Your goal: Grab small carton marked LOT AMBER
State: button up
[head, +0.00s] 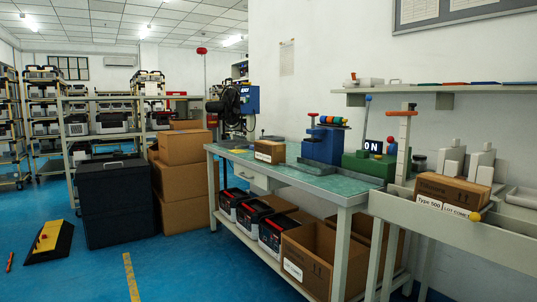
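A small brown carton (270,150) stands on the green top of the workbench (240,158), near its left part. It has a white label on its front, too small to read. A second brown carton (450,191) sits at the right on the grey trough-like stand. Its label reads "Type 500" and "LOT", then a word starting with "CO" that is hard to read, with a yellow ball (475,217) at its end. I cannot make out LOT AMBER on any carton. My gripper is not in view.
A yellow-black ramp (50,240) lies on the open blue floor.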

aim_at(272, 153)
jog(key=i+j, duration=0.15)
jog(key=i, duration=0.55)
jog(key=i+j+z, duration=0.1)
jog(key=i, duration=0.6)
